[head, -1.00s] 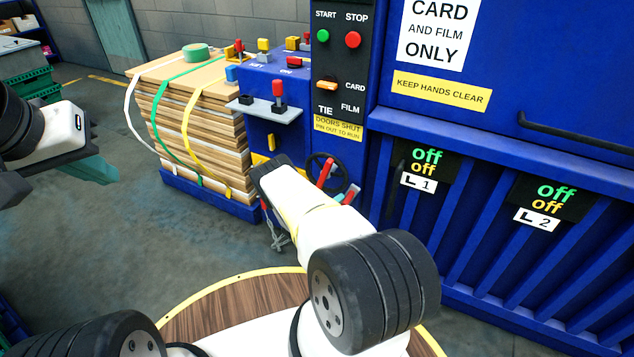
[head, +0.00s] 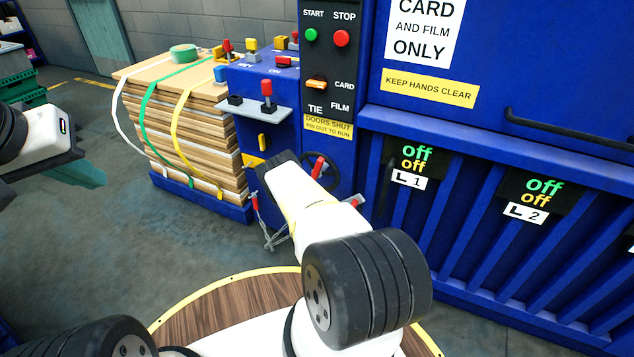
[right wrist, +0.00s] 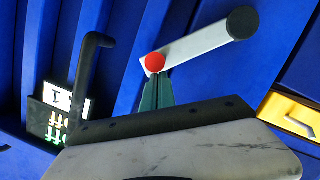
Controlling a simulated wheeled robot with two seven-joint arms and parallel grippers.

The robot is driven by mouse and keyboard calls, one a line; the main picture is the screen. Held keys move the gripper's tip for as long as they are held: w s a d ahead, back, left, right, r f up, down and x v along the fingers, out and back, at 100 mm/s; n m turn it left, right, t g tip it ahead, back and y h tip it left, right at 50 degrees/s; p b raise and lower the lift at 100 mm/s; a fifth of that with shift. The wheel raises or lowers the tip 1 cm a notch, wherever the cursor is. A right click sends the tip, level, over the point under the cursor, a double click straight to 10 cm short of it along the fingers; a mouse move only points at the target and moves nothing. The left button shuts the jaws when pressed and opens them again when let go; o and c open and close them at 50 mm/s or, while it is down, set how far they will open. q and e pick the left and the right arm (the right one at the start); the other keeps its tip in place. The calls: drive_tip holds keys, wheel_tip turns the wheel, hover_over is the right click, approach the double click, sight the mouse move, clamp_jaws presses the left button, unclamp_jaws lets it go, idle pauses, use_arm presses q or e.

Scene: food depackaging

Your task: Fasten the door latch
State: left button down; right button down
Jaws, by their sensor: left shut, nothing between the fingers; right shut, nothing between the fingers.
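The door latch appears in the right wrist view as a light grey lever (right wrist: 205,42) with a red knob (right wrist: 155,62) at its lower left end and a black round end (right wrist: 242,22) at its upper right. It lies at a slant against the blue ribbed door. My right gripper (right wrist: 157,82) is shut, its teal fingers directly below the red knob; I cannot tell whether they touch it. In the head view my right arm hides that gripper and much of the latch area; a red-tipped grey piece (head: 355,201) shows beside the arm. My left gripper (head: 88,174) is shut and empty at the left.
The blue machine's control panel (head: 328,70) stands above the arm, with a dark handwheel (head: 331,178) partly hidden below it. A black handle (right wrist: 90,60) juts out left of the latch. A strapped cardboard bale (head: 190,130) stands left. The floor before it is clear.

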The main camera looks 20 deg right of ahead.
drive_tip(key=s+d+f+m+t+y, duration=0.1)
drive_tip(key=s+d+f+m, duration=0.1)
drive_tip(key=f, duration=0.4)
drive_tip(key=s+d+f+m+t+y, duration=0.1)
drive_tip(key=s+d+f+m, duration=0.1)
drive_tip(key=f+m, duration=0.3)
drive_tip(key=shift+s+d+f, duration=0.4)
drive_tip(key=shift+s+f, duration=0.15)
drive_tip(key=shift+s, duration=0.35)
drive_tip(key=shift+m, duration=0.3)
